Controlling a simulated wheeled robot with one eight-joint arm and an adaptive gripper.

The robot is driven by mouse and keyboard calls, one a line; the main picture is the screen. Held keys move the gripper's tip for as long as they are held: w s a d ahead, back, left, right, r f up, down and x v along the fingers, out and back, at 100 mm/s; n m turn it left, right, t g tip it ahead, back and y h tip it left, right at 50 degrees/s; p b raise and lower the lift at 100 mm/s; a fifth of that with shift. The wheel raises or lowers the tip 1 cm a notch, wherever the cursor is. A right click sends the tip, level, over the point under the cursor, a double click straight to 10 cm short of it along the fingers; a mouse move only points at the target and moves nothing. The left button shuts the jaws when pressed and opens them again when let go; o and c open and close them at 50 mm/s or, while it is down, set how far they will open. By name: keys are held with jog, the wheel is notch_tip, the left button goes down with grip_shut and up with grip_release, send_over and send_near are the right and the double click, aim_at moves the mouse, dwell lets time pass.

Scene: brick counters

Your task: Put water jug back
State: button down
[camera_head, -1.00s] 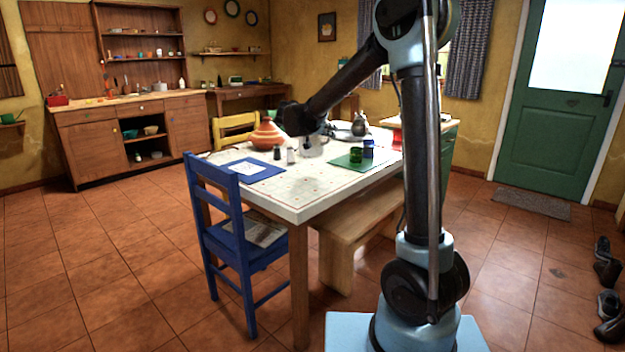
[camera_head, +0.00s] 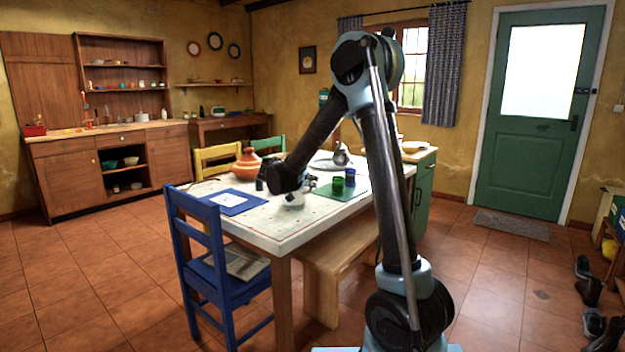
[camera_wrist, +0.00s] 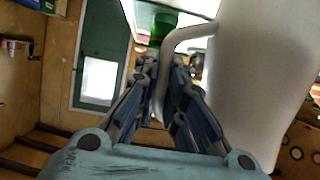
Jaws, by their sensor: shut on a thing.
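The water jug (camera_wrist: 262,75) is white with a curved handle and fills the right side of the wrist view. In the head view it shows only as a small white part (camera_head: 294,200) just below my gripper (camera_head: 287,182), over the front half of the table (camera_head: 265,228). In the wrist view my gripper (camera_wrist: 166,85) is shut on the jug's handle. My wrist hides much of the jug in the head view. I cannot tell whether its base touches the tabletop.
A green cup (camera_head: 337,186) and a blue cup (camera_head: 350,177) stand right of the jug on a green mat (camera_head: 352,195). A clay pot (camera_head: 247,165) stands behind. A blue placemat (camera_head: 237,203) lies left. A blue chair (camera_head: 205,255) and wooden bench (camera_head: 335,262) flank the table.

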jog(key=shift+f, duration=0.9)
jog(key=c, duration=1.7)
grip_release()
jog(key=shift+o, duration=0.2)
jog(key=v, duration=1.2)
jog(key=shift+r, duration=0.1)
